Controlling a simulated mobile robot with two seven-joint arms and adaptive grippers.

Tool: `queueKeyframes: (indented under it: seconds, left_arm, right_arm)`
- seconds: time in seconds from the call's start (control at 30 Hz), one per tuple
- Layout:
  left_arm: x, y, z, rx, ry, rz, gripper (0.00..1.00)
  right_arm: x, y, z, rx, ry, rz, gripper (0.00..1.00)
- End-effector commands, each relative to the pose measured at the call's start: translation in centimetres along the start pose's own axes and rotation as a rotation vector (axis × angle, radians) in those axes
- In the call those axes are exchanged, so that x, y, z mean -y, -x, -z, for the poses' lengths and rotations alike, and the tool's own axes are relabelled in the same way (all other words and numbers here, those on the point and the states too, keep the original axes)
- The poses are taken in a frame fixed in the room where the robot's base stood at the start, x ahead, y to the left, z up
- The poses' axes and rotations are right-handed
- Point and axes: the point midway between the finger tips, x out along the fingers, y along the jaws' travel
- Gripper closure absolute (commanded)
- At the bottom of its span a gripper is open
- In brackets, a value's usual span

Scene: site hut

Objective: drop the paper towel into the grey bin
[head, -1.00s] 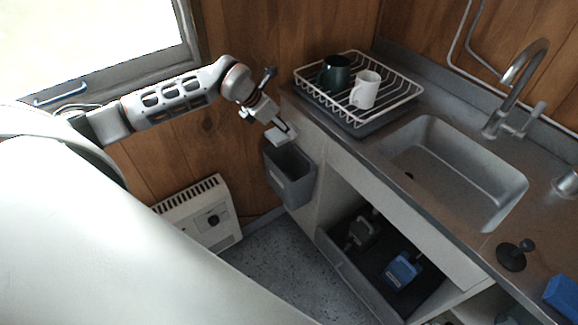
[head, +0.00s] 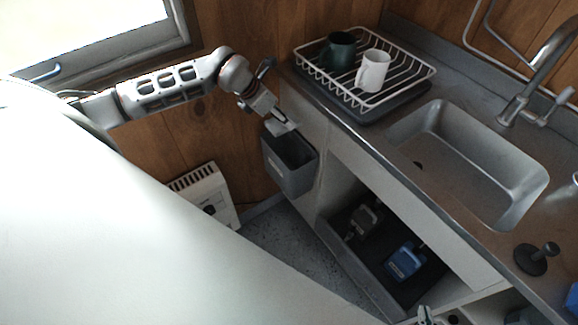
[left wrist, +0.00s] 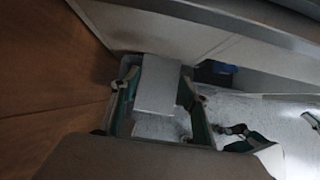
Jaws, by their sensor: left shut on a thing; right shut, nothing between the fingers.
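The grey bin (head: 290,174) hangs on the end side of the counter cabinet, its open top facing up. My left gripper (head: 277,122) is at the bin's back rim, pointing down towards the opening. It is shut on the paper towel (head: 283,128), a small pale piece. The left wrist view shows the towel (left wrist: 157,86) as a flat light-grey patch between the two fingers. My right gripper (head: 425,316) shows only partly at the bottom edge of the head view, low by the cabinet, shut and empty.
A dish rack (head: 365,98) with a dark green mug (head: 338,50) and a white mug (head: 372,70) stands on the counter right of the bin. A sink (head: 470,165) lies beyond. A heater (head: 205,192) stands by the wall. The open lower cabinet holds a blue object (head: 405,262).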

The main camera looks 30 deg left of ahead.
Motion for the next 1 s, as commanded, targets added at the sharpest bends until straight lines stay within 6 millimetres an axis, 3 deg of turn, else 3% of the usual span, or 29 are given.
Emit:
queueKeyframes:
  seconds: [0.17,0.43,0.47,0.5,0.53,0.87,1.0]
  left_arm:
    - [0.0,-1.2,0.8,-0.001,0.001,0.0,0.75]
    - [0.0,-1.1,0.7,0.0,0.0,0.0,0.75]
    - [0.0,-1.1,0.7,0.0,0.0,0.0,0.47]
    - [0.0,-1.1,0.7,0.0,0.0,0.0,0.37]
    - [0.0,-1.1,0.7,0.0,0.0,0.0,0.36]
    - [0.0,-1.0,0.7,0.0,0.0,0.0,0.36]
    - [-0.2,0.0,0.7,0.0,-0.001,-0.003,0.36]
  right_arm:
    - [0.2,-0.5,-1.1,0.006,-0.001,0.001,1.0]
    - [0.0,-0.4,-0.4,-0.005,-0.001,-0.001,1.0]
    - [0.0,-0.4,-0.3,-0.007,-0.001,-0.001,1.0]
    - [0.0,-0.4,-0.2,-0.008,-0.001,-0.001,1.0]
    - [0.0,-0.4,-0.2,-0.009,-0.001,-0.001,1.0]
    - [0.0,-0.5,-0.8,0.002,0.001,-0.001,1.0]
    - [0.0,-0.5,-0.7,0.0,0.0,-0.001,1.0]
